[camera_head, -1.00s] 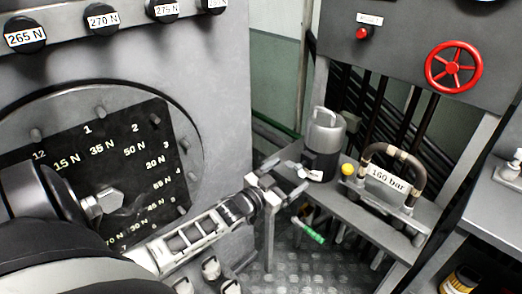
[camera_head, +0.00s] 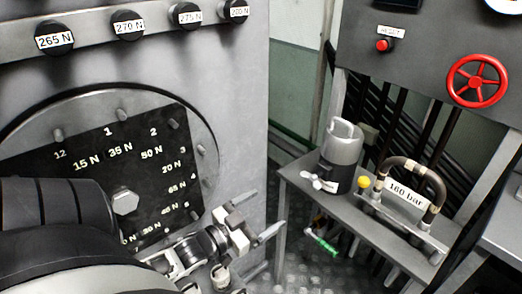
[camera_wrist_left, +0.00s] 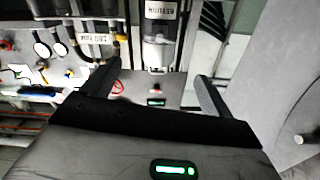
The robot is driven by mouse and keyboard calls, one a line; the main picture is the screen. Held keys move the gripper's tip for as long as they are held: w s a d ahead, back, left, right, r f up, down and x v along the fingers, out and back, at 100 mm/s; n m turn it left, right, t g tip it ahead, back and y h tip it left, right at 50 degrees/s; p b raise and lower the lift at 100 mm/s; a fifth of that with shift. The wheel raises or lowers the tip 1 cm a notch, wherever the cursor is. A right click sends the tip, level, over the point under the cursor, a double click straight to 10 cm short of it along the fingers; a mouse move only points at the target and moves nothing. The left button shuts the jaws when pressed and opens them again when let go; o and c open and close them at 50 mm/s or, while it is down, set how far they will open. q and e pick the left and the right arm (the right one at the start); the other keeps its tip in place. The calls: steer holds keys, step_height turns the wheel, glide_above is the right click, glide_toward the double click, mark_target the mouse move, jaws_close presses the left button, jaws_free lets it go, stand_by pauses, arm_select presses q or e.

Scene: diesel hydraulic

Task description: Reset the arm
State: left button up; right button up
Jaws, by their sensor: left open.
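My left arm comes in from the lower left in the head view. My left gripper (camera_head: 262,214) is open and empty, in the air in front of the grey panel's right edge and to the left of the small bench. In the left wrist view the two dark fingers of the left gripper (camera_wrist_left: 160,85) stand wide apart with nothing between them. My right gripper is in neither view.
A dial plate (camera_head: 95,170) with force labels is close behind the arm. A grey bench (camera_head: 345,205) carries a metal canister (camera_head: 341,150), a yellow knob (camera_head: 363,182) and a 160 bar handle (camera_head: 431,181). A red valve wheel (camera_head: 477,80) is at upper right.

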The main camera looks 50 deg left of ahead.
arm_select(q)
steer(key=shift+d, duration=0.1)
steer(key=s+d+f+g, duration=0.4)
steer(key=d+f, duration=0.1)
steer(key=d, duration=0.5)
steer(key=s+d+f+g+h, duration=0.1)
steer(key=s+d+f+g, duration=0.2)
steer(key=d, duration=0.7)
step_height(320, 180, down, 2)
steer(key=shift+s+d+f+g+h, duration=0.2)
steer(key=shift+s+d+g+h, duration=0.15)
steer(key=shift+s, duration=0.45)
